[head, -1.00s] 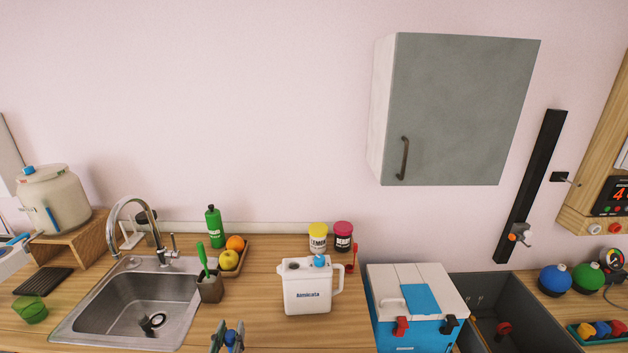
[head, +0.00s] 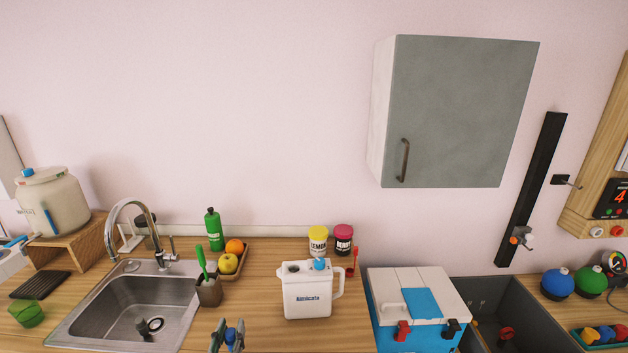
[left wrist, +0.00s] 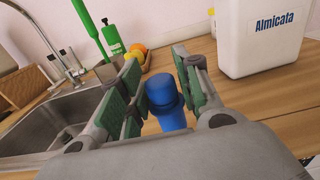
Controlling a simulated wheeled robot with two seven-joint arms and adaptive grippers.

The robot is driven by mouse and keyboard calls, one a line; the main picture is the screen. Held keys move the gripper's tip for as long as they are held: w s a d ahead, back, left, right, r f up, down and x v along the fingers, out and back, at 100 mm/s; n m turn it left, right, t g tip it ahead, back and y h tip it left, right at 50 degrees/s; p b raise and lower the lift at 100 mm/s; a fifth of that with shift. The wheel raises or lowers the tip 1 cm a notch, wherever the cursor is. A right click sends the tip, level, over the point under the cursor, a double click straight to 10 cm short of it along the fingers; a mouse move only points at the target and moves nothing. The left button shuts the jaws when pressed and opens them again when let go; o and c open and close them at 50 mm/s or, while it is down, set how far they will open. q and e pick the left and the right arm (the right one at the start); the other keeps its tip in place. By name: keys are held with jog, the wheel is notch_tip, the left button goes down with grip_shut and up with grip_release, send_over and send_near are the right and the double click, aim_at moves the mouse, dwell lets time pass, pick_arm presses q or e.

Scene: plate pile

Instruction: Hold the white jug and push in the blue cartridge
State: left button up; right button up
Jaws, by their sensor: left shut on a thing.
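The white jug (head: 307,298) stands upright on the wooden counter. It has a dark round opening (head: 293,268) and a blue knob (head: 319,264) on its top, and a handle on its right side. In the left wrist view the jug (left wrist: 262,52) shows at the upper right, apart from the fingers. My left gripper (head: 228,333) is at the bottom of the head view, left of and nearer than the jug. It is shut on the blue cartridge (left wrist: 166,104), a blue cylinder with a narrower end. My right gripper is not in view.
A sink (head: 120,312) lies left. A brush cup (head: 209,290), fruit tray (head: 240,262) and green bottle (head: 214,229) stand between sink and jug. Two jars (head: 343,240) stand behind the jug. A blue-and-white box (head: 412,335) is to its right. Counter left of the jug is clear.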

pick_arm(q)
jog(key=shift+w+r+b, duration=0.25)
jog(key=shift+w+b, duration=0.15)
jog(key=shift+w, duration=0.05)
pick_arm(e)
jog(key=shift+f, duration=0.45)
pick_arm(q)
jog(key=shift+w+r, duration=0.15)
jog(key=shift+w, duration=0.05)
jog(key=shift+w+r+b, duration=0.2)
jog(key=shift+w+b, duration=0.45)
jog(key=shift+b, duration=0.3)
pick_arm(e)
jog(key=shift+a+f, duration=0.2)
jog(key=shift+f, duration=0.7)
pick_arm(q)
jog(key=shift+r, duration=0.1)
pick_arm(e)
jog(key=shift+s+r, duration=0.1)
